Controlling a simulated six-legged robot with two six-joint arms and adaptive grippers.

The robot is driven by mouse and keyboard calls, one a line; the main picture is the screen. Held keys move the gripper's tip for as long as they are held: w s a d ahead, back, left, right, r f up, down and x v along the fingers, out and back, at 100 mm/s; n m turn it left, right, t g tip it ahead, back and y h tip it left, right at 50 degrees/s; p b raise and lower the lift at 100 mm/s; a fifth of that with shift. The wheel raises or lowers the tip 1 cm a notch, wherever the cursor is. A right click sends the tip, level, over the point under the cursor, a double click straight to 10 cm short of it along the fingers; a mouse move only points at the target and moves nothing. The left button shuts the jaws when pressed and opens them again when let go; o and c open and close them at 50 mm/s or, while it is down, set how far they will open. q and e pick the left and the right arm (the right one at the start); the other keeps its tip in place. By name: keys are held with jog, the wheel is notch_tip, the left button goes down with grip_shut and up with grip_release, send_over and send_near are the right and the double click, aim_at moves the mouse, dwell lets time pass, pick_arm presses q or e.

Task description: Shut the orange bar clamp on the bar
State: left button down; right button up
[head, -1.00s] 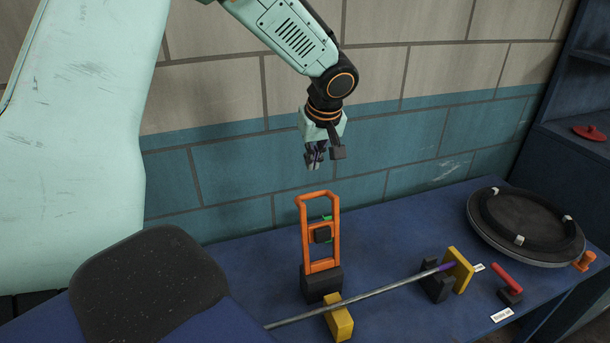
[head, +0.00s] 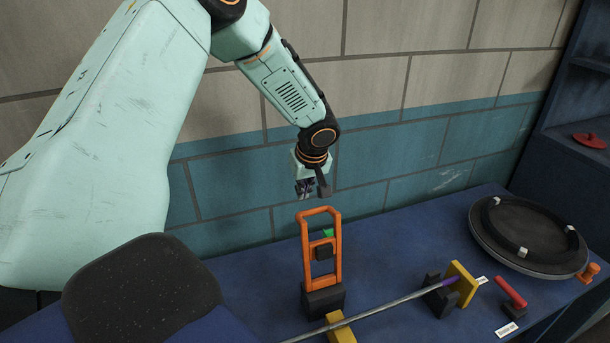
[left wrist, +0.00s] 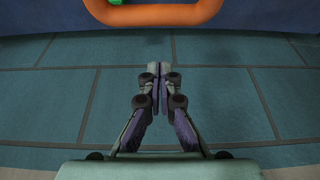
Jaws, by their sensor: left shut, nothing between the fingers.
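The orange bar clamp (head: 309,250) stands upright on the blue table, its loop handle raised above a dark base block (head: 323,300). The metal bar (head: 385,306) lies in front of the base, running from lower left up to the right. My left gripper (head: 306,194) is shut and empty, just above and behind the top of the handle. In the left wrist view my shut fingers (left wrist: 159,72) point toward the orange handle (left wrist: 150,14), with a gap between them. My right gripper is not in view.
A yellow block (head: 341,331) sits under the bar. A dark support (head: 438,297) and yellow plate (head: 461,283) stand at its right end. A red handle (head: 511,292) and round turntable (head: 528,238) are farther right. The tiled wall is close behind.

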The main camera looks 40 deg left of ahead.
pick_arm(q)
jog(key=d, duration=0.1)
jog(key=s+d, duration=0.1)
jog(key=d, duration=0.1)
jog(key=shift+s+d+f+p, duration=0.1)
jog(key=shift+s+d+p, duration=0.2)
jog(key=shift+d+p, duration=0.1)
